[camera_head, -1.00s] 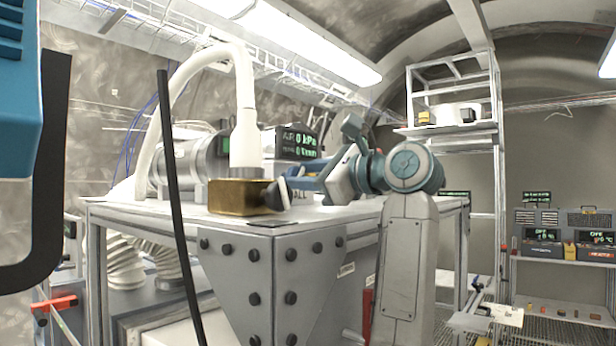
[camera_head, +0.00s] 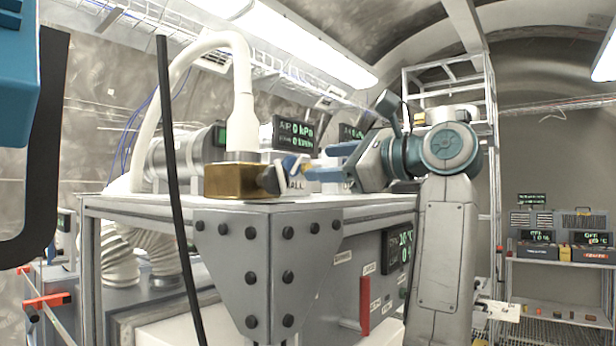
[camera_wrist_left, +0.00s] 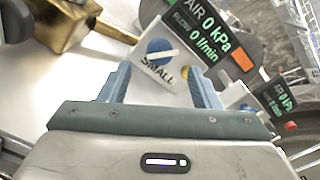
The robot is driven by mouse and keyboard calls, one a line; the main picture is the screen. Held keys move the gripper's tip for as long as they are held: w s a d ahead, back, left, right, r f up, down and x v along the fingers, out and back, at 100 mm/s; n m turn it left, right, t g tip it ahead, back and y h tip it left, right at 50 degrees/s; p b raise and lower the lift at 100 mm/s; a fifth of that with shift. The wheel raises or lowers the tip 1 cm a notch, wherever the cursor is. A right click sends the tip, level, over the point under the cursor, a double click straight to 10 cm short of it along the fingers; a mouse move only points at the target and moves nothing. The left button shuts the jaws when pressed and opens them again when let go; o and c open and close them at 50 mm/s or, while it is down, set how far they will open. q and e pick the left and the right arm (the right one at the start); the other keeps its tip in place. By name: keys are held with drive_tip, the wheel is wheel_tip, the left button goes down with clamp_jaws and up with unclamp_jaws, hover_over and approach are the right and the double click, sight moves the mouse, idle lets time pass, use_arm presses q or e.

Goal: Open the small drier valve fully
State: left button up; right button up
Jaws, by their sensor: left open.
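The small drier valve (camera_wrist_left: 160,50) is a round blue knob with a pale bar across it, on a white plate marked SMALL in the left wrist view. In the head view, the blue knob (camera_head: 290,165) shows just right of the brass block, with part of its label. My left gripper (camera_head: 316,163) reaches in above the bench top from the right. Its two blue fingers are open, with nothing between them. In the left wrist view, the gripper (camera_wrist_left: 160,70) faces the plate, and the knob lies ahead between the finger directions, apart from them. My right gripper is not in view.
A brass block (camera_head: 232,181) with a dark knob and white hose (camera_head: 243,105) stands beside the valve. AIR displays (camera_head: 296,134) stand behind. A red handle (camera_head: 365,305) is on the bench front. A black bar (camera_head: 170,150) crosses the near left.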

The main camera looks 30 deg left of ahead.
use_arm(q)
drive_tip(key=d+b, duration=0.3)
drive_tip(key=d, duration=0.1)
drive_tip(key=shift+s+d+f, duration=0.1)
drive_tip(key=shift+s+f, duration=0.1)
drive_tip(key=shift+s, duration=0.1)
drive_tip(key=shift+d+r+b, duration=0.1)
drive_tip(key=shift+b, duration=0.55)
drive_tip(key=shift+d+r, duration=0.15)
drive_tip(key=shift+d, duration=0.15)
